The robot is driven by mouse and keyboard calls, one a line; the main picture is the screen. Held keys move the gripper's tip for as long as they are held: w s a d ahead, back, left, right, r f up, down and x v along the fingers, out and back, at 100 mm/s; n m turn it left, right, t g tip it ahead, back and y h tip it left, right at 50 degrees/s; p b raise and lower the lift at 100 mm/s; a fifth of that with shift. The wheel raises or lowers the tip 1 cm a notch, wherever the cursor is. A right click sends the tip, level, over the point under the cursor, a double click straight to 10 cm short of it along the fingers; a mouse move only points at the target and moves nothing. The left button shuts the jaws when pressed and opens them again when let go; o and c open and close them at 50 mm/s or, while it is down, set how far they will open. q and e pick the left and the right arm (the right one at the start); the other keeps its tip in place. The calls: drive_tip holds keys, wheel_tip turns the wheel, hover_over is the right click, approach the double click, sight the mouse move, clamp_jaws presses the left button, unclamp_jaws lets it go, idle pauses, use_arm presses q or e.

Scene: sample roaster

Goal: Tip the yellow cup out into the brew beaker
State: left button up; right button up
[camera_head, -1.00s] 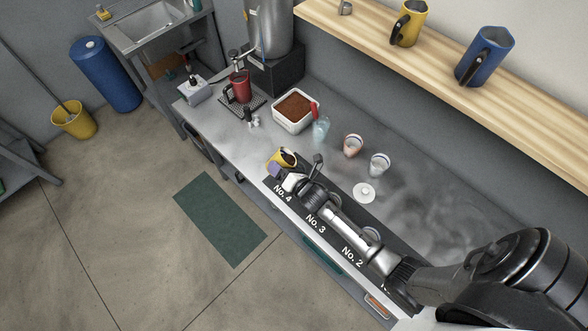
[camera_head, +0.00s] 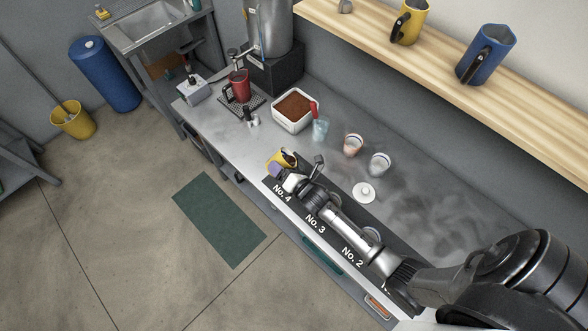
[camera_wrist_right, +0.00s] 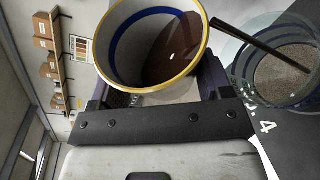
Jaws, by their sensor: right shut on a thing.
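My right gripper (camera_head: 280,170) is shut on the yellow cup (camera_head: 277,157), at the No. 4 end of the dark strip. In the right wrist view the cup (camera_wrist_right: 115,68) sits between the fingers; its white inside has a blue band and holds dark brown liquid. The cup looks tilted. A clear glass with grey-brown grounds (camera_wrist_right: 280,80) is beside it, near the No. 4 label, with a thin dark bar across it. I cannot tell which vessel is the brew beaker; a pale blue glass beaker (camera_head: 320,130) stands behind the cup. My left gripper is out of view.
A white tub of brown grounds (camera_head: 293,110), a reddish glass (camera_head: 353,146), a clear glass (camera_head: 379,164) and a white lid (camera_head: 364,192) are on the counter. A red mug (camera_head: 238,87) stands on a drip tray. A wooden shelf (camera_head: 455,72) overhangs the back.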

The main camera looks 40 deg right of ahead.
drive_tip(key=shift+w, duration=0.15)
idle(0.4)
drive_tip(key=shift+b, duration=0.3)
drive_tip(key=shift+f+m, duration=0.1)
drive_tip(key=shift+m, duration=0.2)
idle(0.3)
drive_tip(key=shift+b, duration=0.3)
drive_tip(key=shift+t, duration=0.3)
